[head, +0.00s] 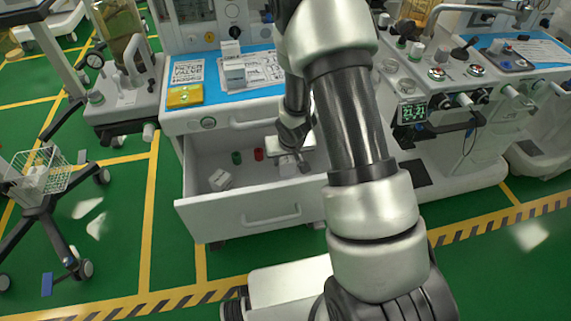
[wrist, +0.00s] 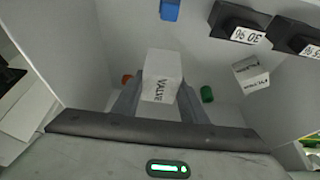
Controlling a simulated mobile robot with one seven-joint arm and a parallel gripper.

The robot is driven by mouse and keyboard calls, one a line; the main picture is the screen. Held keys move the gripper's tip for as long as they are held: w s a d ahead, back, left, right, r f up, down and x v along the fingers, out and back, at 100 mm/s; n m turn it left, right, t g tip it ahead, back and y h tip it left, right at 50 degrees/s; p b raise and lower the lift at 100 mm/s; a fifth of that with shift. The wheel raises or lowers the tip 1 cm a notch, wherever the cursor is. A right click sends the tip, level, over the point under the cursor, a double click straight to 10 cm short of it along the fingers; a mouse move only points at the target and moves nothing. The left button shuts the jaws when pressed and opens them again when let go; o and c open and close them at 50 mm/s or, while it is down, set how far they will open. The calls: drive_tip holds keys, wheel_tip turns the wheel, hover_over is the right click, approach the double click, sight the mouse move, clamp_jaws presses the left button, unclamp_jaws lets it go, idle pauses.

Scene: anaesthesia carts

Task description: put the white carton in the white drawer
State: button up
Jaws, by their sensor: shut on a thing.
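The white drawer (head: 243,215) is pulled open at the front of the cart. My gripper (wrist: 160,102) is shut on a white carton (wrist: 162,72) marked "VALVE", with one finger on each side of it. In the head view my gripper reaches down into the right part of the drawer, and my arm hides much of it. The held carton cannot be made out clearly there. I cannot tell whether the carton touches the drawer floor. A second small white carton (head: 220,179) lies at the left in the drawer; a printed white carton (wrist: 251,75) shows right of my gripper.
A green cylinder (head: 236,157) and a red one (head: 259,154) stand in the drawer. Black labelled boxes (wrist: 240,24) and a blue item (wrist: 169,10) show in the wrist view.

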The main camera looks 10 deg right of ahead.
sight(286, 166)
drive_tip(key=shift+f, duration=0.9)
drive_tip(key=shift+f+b, duration=0.5)
drive_tip(key=shift+b, duration=0.1)
drive_tip(key=shift+f, duration=0.15)
drive_tip(key=o, duration=1.1)
drive_tip(key=shift+s, duration=0.1)
drive_tip(key=shift+c, duration=0.2)
